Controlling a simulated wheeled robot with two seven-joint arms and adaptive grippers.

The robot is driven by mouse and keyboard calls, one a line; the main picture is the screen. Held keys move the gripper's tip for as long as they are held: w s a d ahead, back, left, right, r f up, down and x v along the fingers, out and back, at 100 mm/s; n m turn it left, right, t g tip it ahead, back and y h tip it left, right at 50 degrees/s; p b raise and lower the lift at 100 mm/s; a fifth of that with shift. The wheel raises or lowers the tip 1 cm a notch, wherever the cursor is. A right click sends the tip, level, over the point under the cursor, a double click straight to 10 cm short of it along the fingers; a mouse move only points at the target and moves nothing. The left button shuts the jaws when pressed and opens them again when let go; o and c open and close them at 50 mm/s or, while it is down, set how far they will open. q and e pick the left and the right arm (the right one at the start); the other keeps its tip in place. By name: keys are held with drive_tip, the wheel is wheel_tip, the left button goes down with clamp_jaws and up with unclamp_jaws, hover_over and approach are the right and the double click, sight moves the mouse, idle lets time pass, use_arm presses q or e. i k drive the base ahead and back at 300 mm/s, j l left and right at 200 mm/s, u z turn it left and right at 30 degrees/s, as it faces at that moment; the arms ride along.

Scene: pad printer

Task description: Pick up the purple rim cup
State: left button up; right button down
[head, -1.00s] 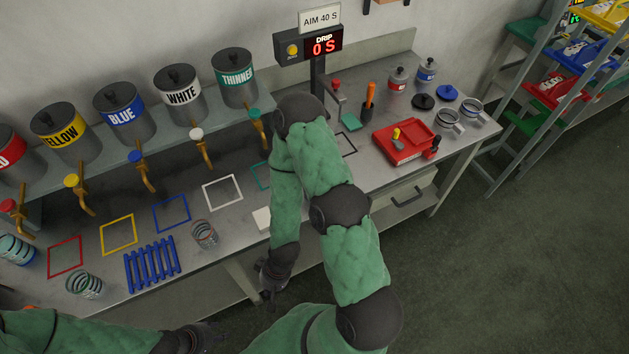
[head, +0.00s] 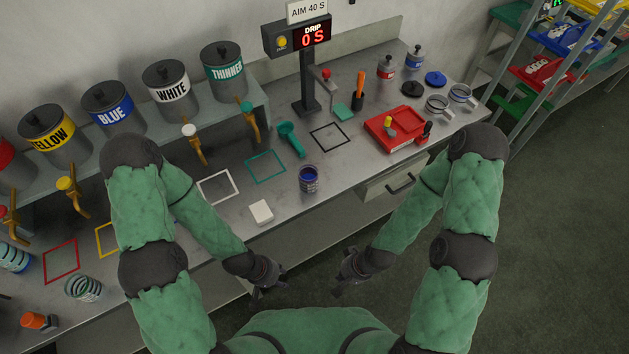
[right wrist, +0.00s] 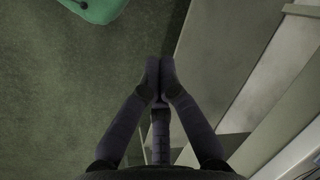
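A small cup (head: 309,179) with a dark blue-purple rim stands upright at the front of the bench, right of the teal square. It holds something deep blue. I cannot tell for sure whether its rim is purple. My left gripper (head: 262,284) hangs in front of the bench edge, below and left of this cup, apart from it; its fingers are too small to judge. My right gripper (head: 344,287) hangs in front of the bench, below and right of the cup. In the right wrist view its fingertips (right wrist: 160,72) meet, with nothing between them.
A white block (head: 261,212) lies left of the cup. A green tool (head: 291,139) lies behind it. A red tray (head: 396,129) and mugs (head: 437,105) are to the right. Banded cups (head: 84,288) stand at left. My left arm hides part of the bench.

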sight(308, 174)
drive_tip(key=u, duration=1.5)
drive_tip(key=l+u, duration=0.25)
drive_tip(key=l, duration=0.15)
drive_tip(key=k+l+u, duration=0.15)
drive_tip(key=l+u, duration=0.15)
drive_tip(key=k+l+u, duration=0.25)
drive_tip(key=l, duration=0.15)
drive_tip(key=k+l+u, duration=0.1)
drive_tip(key=l+u, duration=0.2)
drive_tip(key=k+l, duration=0.2)
drive_tip(key=l, duration=0.2)
